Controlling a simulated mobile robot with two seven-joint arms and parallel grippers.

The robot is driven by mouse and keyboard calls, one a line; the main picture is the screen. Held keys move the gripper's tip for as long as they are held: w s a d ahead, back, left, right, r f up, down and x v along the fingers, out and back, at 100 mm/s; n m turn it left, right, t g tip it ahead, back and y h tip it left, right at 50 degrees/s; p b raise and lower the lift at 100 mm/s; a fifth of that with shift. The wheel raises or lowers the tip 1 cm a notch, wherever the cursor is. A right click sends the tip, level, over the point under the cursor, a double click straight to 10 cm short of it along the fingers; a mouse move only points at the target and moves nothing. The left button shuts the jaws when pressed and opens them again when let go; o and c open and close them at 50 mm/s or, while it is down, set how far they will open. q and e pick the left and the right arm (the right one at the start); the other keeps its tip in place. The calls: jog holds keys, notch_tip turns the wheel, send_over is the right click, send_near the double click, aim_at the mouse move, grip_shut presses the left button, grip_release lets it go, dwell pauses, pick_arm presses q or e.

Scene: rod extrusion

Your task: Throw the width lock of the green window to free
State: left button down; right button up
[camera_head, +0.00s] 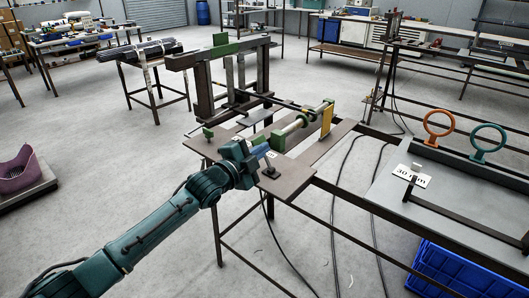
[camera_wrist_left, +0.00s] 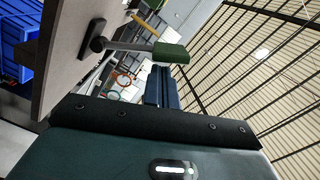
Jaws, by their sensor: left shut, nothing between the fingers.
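My left gripper (camera_head: 263,153) is at the near plate of the metal fixture, its dark blue fingers shut with nothing between them. The fingers also show in the left wrist view (camera_wrist_left: 160,82). A lever with a green grip (camera_wrist_left: 170,53) stands out from a dark pivot on the plate, close to the fingertips; I cannot tell whether they touch. In the head view the gripper mostly hides this lever; a dark base (camera_head: 270,173) shows beside it. The green window cannot be told for certain; a tall frame with a green block (camera_head: 222,40) stands behind. My right gripper is out of view.
An orange ring (camera_head: 439,127) and a teal ring (camera_head: 488,143) stand on the right bench. A blue crate (camera_head: 450,272) is below it.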

pick_arm(q)
jog(key=shift+w+a, duration=0.2)
jog(key=shift+a, duration=0.1)
jog(key=shift+f, duration=0.1)
jog(key=shift+a, duration=0.1)
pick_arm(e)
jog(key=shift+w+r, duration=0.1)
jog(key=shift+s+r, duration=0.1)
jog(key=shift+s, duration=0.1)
